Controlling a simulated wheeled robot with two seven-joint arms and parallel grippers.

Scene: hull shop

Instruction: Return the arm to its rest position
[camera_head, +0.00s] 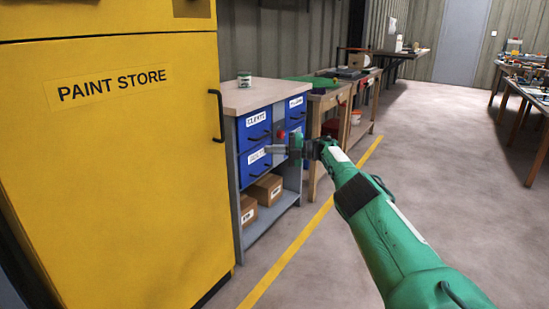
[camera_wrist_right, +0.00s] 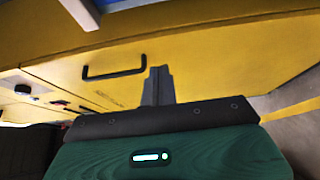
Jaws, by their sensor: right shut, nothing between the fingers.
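My right arm (camera_head: 385,235) is green and reaches forward from the lower right in the head view. Its gripper (camera_head: 270,149) is shut and empty, in front of the blue drawers of a grey cabinet. In the right wrist view the shut fingers (camera_wrist_right: 157,86) show against a yellow surface with a black handle (camera_wrist_right: 114,67). My left gripper is not in view.
A tall yellow paint store cabinet (camera_head: 110,180) with a black handle stands at left. The grey drawer cabinet (camera_head: 266,226) holds cardboard boxes (camera_head: 266,189) on its low shelf. Workbenches (camera_head: 340,115) stand behind. The floor (camera_head: 440,150) at right is clear.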

